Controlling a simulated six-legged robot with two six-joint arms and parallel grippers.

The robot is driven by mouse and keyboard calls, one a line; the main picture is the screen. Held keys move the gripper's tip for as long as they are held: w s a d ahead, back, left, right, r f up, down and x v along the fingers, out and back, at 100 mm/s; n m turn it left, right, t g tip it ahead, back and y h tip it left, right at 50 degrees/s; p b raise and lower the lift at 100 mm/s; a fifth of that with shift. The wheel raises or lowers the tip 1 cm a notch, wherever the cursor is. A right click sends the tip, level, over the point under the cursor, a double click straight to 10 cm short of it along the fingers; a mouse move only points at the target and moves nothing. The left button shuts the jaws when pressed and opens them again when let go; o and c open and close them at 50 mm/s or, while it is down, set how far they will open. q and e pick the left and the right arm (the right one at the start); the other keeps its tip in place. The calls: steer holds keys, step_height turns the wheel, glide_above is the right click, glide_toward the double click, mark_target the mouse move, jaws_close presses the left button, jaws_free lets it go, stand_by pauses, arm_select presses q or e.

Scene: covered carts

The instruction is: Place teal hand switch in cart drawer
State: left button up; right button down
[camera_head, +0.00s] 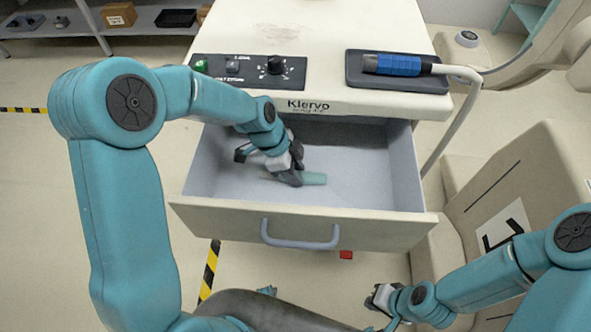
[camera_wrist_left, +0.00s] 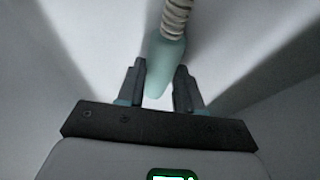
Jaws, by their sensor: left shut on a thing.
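The teal hand switch (camera_head: 314,179) is inside the open cart drawer (camera_head: 305,222), low over or on its floor; I cannot tell if it touches. My left gripper (camera_head: 294,178) reaches down into the drawer and is shut on the switch, hiding part of it. In the left wrist view the switch (camera_wrist_left: 160,62) lies between the two fingers of my left gripper (camera_wrist_left: 160,76), with a ribbed beige cord end (camera_wrist_left: 177,18) at its top. My right gripper (camera_head: 378,298) is outside the drawer at lower right, too small to read its jaws.
The cart top (camera_head: 330,35) overhangs the drawer's back, with a control panel (camera_head: 250,70) and a blue-handled probe (camera_head: 392,64) on a dark pad. A beige padded chair (camera_head: 510,190) stands at right. The drawer's right part is empty.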

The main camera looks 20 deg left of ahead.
arm_select(q)
steer(key=shift+s+r, duration=0.1)
steer(key=o, duration=1.1)
steer(key=shift+c, duration=0.2)
steer(key=shift+r, duration=0.15)
steer(key=v, duration=1.1)
steer(key=shift+r+p, duration=0.4)
steer(key=shift+p, duration=0.05)
steer(key=shift+a, duration=0.15)
